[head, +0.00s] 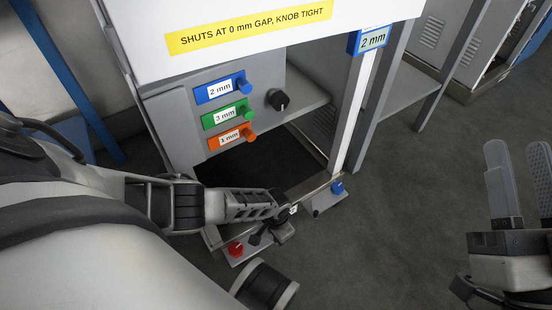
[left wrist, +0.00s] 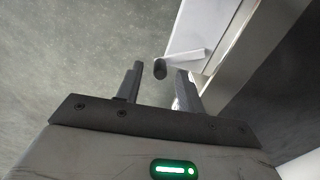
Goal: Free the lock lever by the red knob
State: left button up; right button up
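The red knob (head: 236,248) sits on a grey bracket at the foot of the cabinet, in the head view. A black lock lever (head: 262,235) stands on the same bracket, right of the red knob. My left gripper (head: 282,208) is just above the lever and partly hides it. In the left wrist view, my left gripper's fingers (left wrist: 160,84) are apart, and a dark rounded lever end (left wrist: 160,68) shows in the gap near the tips. Contact cannot be told. My right gripper (head: 518,165) is open and empty, at the right, far from the cabinet.
A blue knob (head: 337,187) sits on another bracket at the right corner. The panel (head: 183,100) carries blue, green and orange pegs marked 2, 3 and 1 mm, and a black knob (head: 278,99). A blue 2 mm tag (head: 372,40) hangs above. Floor (head: 400,220) is free between cabinet and right gripper.

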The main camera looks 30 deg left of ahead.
pick_arm(q)
jog(key=shift+f, duration=0.4)
grip_shut()
pick_arm(e)
jog(key=shift+s+r+n+t+y, duration=0.15)
jog(key=shift+r+n+t+y, duration=0.15)
jog(key=shift+r+n+y, duration=0.45)
